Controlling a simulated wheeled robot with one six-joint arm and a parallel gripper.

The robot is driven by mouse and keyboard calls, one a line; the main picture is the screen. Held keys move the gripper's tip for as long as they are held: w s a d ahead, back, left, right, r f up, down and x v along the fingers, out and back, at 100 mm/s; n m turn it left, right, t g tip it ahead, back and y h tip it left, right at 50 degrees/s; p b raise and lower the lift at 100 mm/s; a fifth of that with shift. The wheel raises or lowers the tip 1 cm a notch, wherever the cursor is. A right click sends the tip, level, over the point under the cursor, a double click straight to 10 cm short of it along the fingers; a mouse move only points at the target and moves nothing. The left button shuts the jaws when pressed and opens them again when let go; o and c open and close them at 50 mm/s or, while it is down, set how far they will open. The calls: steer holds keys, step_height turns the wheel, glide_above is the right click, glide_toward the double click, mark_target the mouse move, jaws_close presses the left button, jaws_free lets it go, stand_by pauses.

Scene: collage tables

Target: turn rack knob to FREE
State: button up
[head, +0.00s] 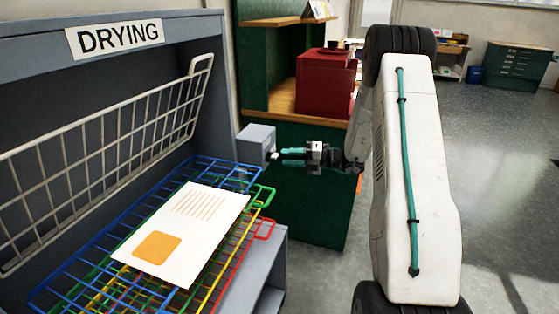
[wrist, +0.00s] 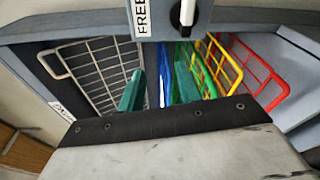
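The rack knob's grey box (head: 257,139) is fixed at the right side of the drying rack in the head view. In the wrist view the knob (wrist: 184,13) is white on a dark round base at the top edge, partly cut off. A white FREE label (wrist: 140,17) is left of it, its text running sideways. My gripper (head: 284,155) points left at the box, its teal fingertips close to the knob. In the wrist view the fingers (wrist: 158,85) stand apart with nothing between them. Contact with the knob cannot be told.
The grey rack has a DRYING sign (head: 115,38), a raised wire shelf (head: 105,155) and coloured wire trays (head: 85,262) below. A printed sheet (head: 182,232) lies on the top tray. A green cabinet with a red box (head: 325,82) stands behind my gripper. Floor is clear at right.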

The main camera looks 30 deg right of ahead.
mark_target(272, 157)
steer(key=d+f+m+t+h, duration=0.1)
steer(key=d+f+m+t, duration=0.1)
steer(key=d+f+m, duration=0.25)
steer(key=x, duration=0.8)
steer(key=shift+w+d+r, duration=0.25)
steer(key=shift+d, duration=0.05)
jaws_close()
